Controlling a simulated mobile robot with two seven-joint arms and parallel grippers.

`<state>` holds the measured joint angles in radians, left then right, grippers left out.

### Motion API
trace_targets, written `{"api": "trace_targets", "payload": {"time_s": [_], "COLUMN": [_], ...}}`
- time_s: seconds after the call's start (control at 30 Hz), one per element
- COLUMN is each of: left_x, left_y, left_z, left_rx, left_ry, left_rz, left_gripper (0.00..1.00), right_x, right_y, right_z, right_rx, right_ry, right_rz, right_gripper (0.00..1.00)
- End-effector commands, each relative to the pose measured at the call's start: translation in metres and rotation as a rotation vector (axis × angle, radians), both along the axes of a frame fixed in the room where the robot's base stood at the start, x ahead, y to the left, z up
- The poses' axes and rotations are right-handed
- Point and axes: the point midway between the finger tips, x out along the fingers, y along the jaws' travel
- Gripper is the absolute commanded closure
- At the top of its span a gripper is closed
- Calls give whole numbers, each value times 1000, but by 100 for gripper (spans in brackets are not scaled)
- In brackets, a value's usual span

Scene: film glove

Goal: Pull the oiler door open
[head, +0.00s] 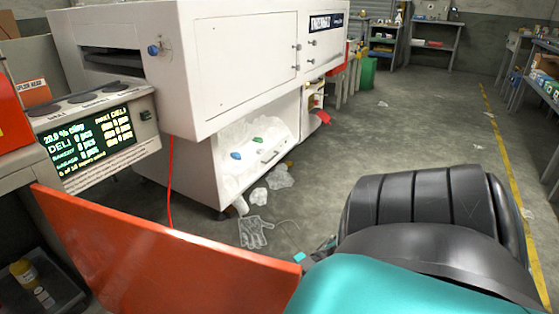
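An orange panel (165,255), which looks like the oiler door, spans the lower left. It stands angled out from the machine, its free end near the picture's bottom middle. To its left, a dark recess or tray (45,290) with a yellow bottle (23,271) shows. My black and teal arm fills the lower right. A small part of my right gripper (313,255) shows at the panel's free end, mostly hidden by the arm. I cannot tell whether it touches the panel or how its fingers stand. My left gripper is out of view.
A white machine (235,65) stands behind the panel. A display (90,145) is at the left. Clear plastic film and a clear glove (255,231) lie on the floor by the machine. A red cable (170,185) hangs down.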

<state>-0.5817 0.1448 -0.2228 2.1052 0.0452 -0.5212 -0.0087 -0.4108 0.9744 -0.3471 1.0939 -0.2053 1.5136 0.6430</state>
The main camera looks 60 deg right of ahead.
Motion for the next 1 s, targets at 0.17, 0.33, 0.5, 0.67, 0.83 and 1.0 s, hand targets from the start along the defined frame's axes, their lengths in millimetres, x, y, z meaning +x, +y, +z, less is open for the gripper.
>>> {"api": "trace_targets", "payload": {"time_s": [0.17, 0.33, 0.5, 0.67, 0.83, 1.0], "left_x": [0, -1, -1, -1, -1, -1], "left_y": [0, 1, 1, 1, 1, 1], "left_z": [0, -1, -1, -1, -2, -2], "left_rx": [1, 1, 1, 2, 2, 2], "left_ry": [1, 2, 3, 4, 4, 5], "left_rz": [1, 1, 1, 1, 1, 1], "left_gripper": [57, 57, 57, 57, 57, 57], "right_x": [3, 3, 3, 4, 3, 2], "right_y": [0, 0, 0, 0, 0, 0], "right_z": [0, 0, 0, 0, 0, 0], "right_rx": [-2, -2, -2, -2, -1, 0], "right_ry": [-1, -1, -1, -2, -2, -1], "right_rz": [-5, -6, -6, -6, -5, -3], "right_gripper": [100, 100, 100, 100, 66, 64]}}
